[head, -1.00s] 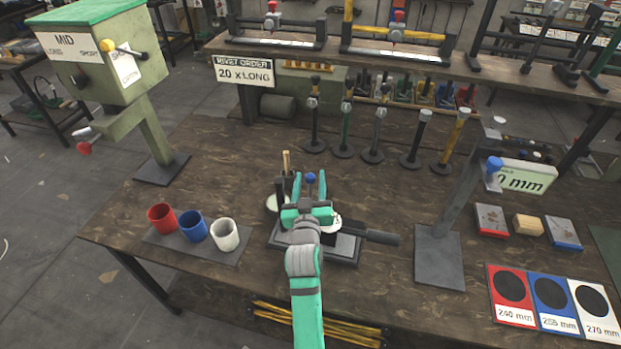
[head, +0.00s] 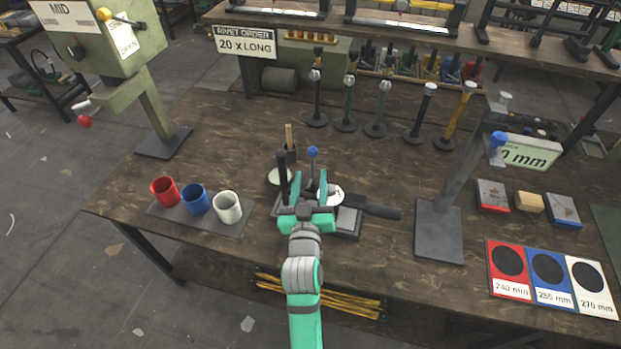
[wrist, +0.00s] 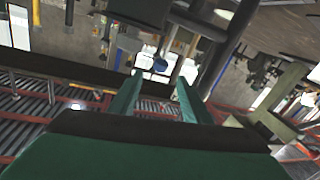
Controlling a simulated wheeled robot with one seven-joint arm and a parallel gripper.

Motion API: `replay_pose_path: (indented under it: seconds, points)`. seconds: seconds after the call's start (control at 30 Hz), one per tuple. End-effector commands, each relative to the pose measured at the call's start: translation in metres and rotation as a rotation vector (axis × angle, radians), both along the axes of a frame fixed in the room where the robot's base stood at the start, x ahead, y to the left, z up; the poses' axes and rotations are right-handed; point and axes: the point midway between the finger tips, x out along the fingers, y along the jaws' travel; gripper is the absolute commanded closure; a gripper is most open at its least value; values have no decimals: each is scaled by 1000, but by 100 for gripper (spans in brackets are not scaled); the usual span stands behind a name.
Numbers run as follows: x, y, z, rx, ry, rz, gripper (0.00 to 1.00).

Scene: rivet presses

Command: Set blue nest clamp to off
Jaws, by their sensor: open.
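The blue nest clamp shows as a blue ball knob (head: 312,152) on a thin upright stem, on the dark fixture at the table's front. My gripper (head: 310,174) is open, with its two green fingers apart and pointing toward the fixture. The knob appears just beyond the fingertips. In the wrist view the blue knob (wrist: 159,65) shows between and just past the open fingertips (wrist: 159,76), and nothing is held. My gripper hides the front of the fixture and the lower part of the stem.
A black upright post (head: 283,178) stands close left of the fingers, with a wooden-handled part (head: 289,137) behind. A dark handle (head: 378,211) sticks out right. Red (head: 165,191), blue (head: 195,199) and white (head: 228,207) cups stand left. A gauge stand (head: 440,232) stands right.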

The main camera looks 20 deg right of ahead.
Motion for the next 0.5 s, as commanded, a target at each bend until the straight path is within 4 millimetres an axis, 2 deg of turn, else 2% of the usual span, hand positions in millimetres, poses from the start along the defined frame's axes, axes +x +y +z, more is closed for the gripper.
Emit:
replay_pose_path:
  seconds: [0.03,0.17,0.2,0.4,0.5]
  points:
    - [0,0,0,1,0,0,66]
    - [-17,11,1,48,-3,4,97]
    - [-26,17,3,75,-4,5,100]
    - [-69,33,11,196,-13,-5,100]
    - [-74,34,13,217,-16,-8,100]
